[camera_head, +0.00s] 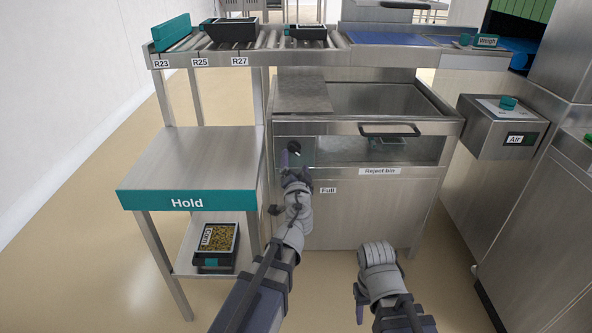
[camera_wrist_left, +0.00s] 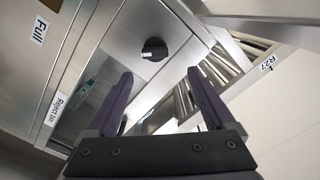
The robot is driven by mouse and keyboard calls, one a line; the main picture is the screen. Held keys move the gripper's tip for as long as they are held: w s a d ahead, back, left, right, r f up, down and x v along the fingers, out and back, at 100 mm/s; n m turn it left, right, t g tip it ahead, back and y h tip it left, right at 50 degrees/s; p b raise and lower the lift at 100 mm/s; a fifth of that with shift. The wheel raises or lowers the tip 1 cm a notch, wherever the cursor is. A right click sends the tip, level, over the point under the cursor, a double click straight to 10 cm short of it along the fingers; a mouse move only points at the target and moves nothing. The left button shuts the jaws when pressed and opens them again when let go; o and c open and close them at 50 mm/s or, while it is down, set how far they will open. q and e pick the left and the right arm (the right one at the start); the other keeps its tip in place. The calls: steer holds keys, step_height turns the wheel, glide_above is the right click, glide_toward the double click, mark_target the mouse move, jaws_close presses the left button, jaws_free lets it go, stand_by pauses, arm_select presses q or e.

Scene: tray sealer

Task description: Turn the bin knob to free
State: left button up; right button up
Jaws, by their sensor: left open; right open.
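The bin knob (camera_wrist_left: 154,49) is a round black knob with a white mark, on the steel front of the reject bin (camera_head: 375,215). In the head view the knob (camera_head: 294,147) shows just beyond my left gripper, partly hidden by it. My left gripper (camera_head: 290,160) is in front of the knob. In the left wrist view my left gripper (camera_wrist_left: 160,85) has its two dark fingers apart with nothing between them, and the knob lies beyond the fingertips. My right gripper (camera_head: 360,300) is low in front of the bin, away from the knob; its fingers are hard to see.
The bin has a handle (camera_head: 390,130) on its lid front and a "Full" label (camera_head: 328,190). A "Hold" table (camera_head: 190,160) stands at the left, with a corn tray (camera_head: 216,245) on its lower shelf. An "Air" box (camera_head: 503,125) is at the right. Rollers run behind.

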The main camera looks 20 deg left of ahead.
mark_target(296, 150)
arm_select(q)
steer(key=shift+w+d+f, duration=0.1)
steer(key=shift+w+f, duration=0.05)
steer(key=shift+f, duration=0.2)
steer(key=x, duration=0.7)
steer(key=shift+w, duration=0.4)
jaws_close()
stand_by(0.4)
